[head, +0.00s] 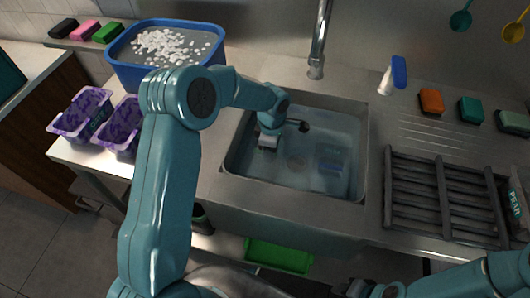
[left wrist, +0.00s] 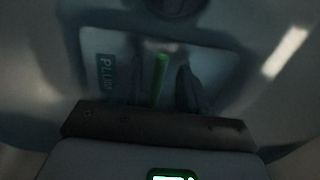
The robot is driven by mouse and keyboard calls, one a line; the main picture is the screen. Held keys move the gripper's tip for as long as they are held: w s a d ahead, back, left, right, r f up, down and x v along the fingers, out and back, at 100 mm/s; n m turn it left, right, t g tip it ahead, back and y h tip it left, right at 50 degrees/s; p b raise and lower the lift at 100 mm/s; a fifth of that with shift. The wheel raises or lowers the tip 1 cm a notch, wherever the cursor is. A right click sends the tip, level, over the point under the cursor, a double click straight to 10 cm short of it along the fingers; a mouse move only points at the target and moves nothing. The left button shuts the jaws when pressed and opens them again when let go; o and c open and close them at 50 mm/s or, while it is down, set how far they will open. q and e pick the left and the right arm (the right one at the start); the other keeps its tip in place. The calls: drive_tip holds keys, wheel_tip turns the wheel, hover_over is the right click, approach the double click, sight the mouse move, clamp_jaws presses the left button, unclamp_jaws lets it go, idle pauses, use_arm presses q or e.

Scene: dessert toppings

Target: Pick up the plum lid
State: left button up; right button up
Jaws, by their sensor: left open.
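The plum lid (left wrist: 105,75) shows in the left wrist view as a pale panel with a dark label that reads "PLUM", just ahead of my left gripper. A green upright strip and a dark finger-like shape stand in front of this panel. In the head view my left gripper (head: 268,143) is down inside the sink (head: 232,160), near its left side. It is open, and I see no grip on the lid. The gripper partly hides what lies under it. My right gripper (head: 372,290) is at the bottom edge, apart from the sink; its jaws are unclear.
A blue object (head: 330,160) lies in the sink, right of the drain. A blue basin (head: 165,78) with white bits stands at the back left, beside purple tubs (head: 85,112). A dark rack (head: 440,195) and a "PEAR" piece (head: 516,207) are at the right. The faucet (head: 319,45) rises behind the sink.

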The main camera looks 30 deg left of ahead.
use_arm(q)
drive_tip(key=shift+c, duration=0.3)
drive_tip(key=shift+f, duration=0.1)
clamp_jaws()
